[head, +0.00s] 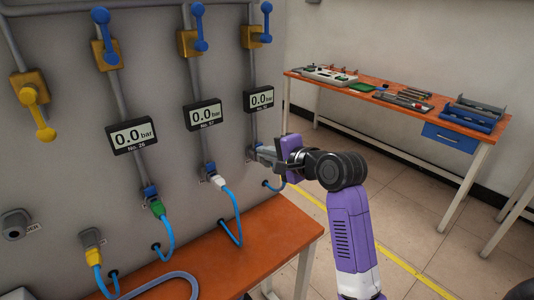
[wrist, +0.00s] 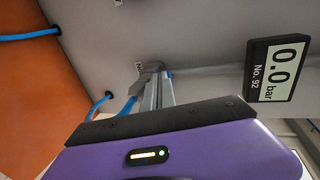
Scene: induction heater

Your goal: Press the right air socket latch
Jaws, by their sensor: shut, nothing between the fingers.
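The right air socket sits below the rightmost gauge, and in the head view my gripper covers most of it, so its latch cannot be made out. My gripper (head: 260,152) is shut and empty, with its fingertips at the panel right by that socket. The wrist view shows the grey fingers (wrist: 155,92) reaching to a small grey part on the panel, with a blue hose (wrist: 126,108) beside them. I cannot tell whether the fingertips touch the latch. The right gauge (head: 259,99) reads 0.0 bar and also shows in the wrist view (wrist: 279,70).
Two other gauges (head: 132,135) (head: 204,115) hang to the left, above sockets with green (head: 157,208) and white (head: 218,181) plugs. Blue valve handles line the top. An orange bench (head: 275,240) lies below the panel. A workbench (head: 375,95) stands at the back right.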

